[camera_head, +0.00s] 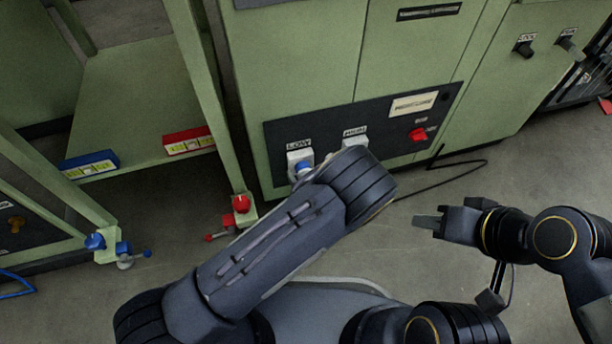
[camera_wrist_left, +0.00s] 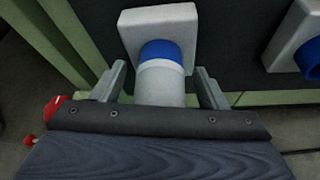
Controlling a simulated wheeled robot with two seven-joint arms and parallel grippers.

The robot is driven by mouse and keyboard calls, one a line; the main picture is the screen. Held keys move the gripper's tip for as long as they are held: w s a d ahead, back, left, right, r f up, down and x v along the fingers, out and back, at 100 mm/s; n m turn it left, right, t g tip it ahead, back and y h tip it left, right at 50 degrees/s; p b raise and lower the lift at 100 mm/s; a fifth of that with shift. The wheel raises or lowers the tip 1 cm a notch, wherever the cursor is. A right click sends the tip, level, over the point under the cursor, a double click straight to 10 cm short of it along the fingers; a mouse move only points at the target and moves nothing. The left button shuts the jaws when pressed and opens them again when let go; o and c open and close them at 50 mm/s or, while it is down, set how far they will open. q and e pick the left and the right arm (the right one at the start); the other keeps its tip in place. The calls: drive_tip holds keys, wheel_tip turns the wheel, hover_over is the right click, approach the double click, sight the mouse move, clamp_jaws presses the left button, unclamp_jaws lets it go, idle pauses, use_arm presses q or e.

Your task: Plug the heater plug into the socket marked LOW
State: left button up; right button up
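The socket marked LOW (camera_head: 299,157) is a pale square block on the dark panel, left of the socket marked HIGH (camera_head: 354,137). In the left wrist view, a pale cylindrical plug (camera_wrist_left: 160,85) stands against the LOW socket (camera_wrist_left: 158,22), its far end meeting a blue ring (camera_wrist_left: 160,51). My left gripper (camera_wrist_left: 162,80) has its fingers apart, one on each side of the plug, with visible gaps. In the head view my left arm hides that gripper and most of the plug. My right gripper (camera_head: 427,222) hangs over the floor, away from the panel; its finger gap is unclear.
A red switch (camera_head: 418,134) sits right of the sockets. A black cable (camera_head: 450,165) loops on the floor below the cabinet. A shelf at left holds a blue box (camera_head: 90,163) and a red box (camera_head: 187,141). Red (camera_head: 241,203) and blue (camera_head: 95,241) valve handles stand low nearby.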

use_arm(q)
drive_tip(key=shift+s, duration=0.1)
drive_tip(key=p+v, duration=0.3)
drive_tip(key=v, duration=0.4)
drive_tip(key=shift+s, duration=0.25)
drive_tip(key=shift+d+r, duration=0.1)
drive_tip(key=shift+r, duration=0.05)
